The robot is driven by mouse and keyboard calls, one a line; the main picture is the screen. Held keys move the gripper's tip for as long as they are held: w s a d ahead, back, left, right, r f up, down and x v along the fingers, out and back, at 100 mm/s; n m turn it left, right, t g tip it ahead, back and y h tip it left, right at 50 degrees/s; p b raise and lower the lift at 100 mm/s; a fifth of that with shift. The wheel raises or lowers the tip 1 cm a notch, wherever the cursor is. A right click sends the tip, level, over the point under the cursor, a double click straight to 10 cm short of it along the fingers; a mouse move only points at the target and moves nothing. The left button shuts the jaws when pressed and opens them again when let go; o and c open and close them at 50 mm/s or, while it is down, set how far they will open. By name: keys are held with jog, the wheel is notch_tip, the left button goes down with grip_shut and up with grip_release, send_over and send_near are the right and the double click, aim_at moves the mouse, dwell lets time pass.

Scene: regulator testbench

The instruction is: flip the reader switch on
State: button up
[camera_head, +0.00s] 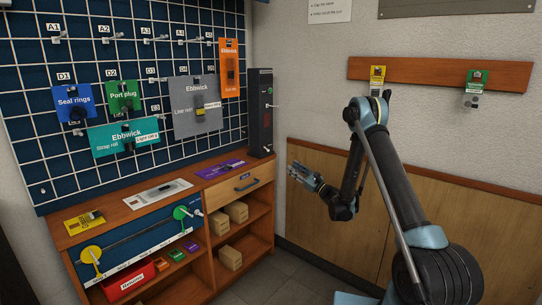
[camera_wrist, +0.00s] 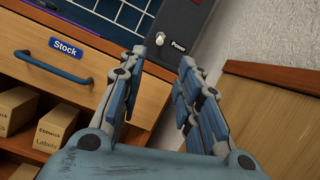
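The reader appears to be the tall dark box (camera_head: 262,110) at the right end of the wooden counter, by the wall corner. A small pale toggle switch (camera_wrist: 160,39) stands beside a "Power" label (camera_wrist: 178,46) on its dark face in the wrist view. I cannot tell the switch's position. In the head view a small pale knob (camera_head: 268,148) shows low on the box. My gripper (camera_head: 300,172) is right of the box and apart from it. In the wrist view my gripper (camera_wrist: 163,58) is open and empty, its fingertips below the switch in the picture.
A drawer (camera_wrist: 80,60) with a blue handle and "Stock" label is at the left of the wrist view. Cardboard boxes (camera_head: 230,257) sit on shelves below the counter. A pegboard (camera_head: 150,60) holds hanging packs. Wooden panelling (camera_head: 315,230) lines the wall behind my arm.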

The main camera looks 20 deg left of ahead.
jog(key=f, duration=0.1)
jog(key=m, duration=0.1)
send_near(264, 147)
jog(key=shift+t, duration=0.3)
jog(key=x, duration=0.5)
jog(key=shift+w+a+f, duration=0.2)
jog(key=shift+w+a, duration=0.1)
jog(key=shift+a, duration=0.05)
grip_shut()
jog(key=shift+d, duration=0.1)
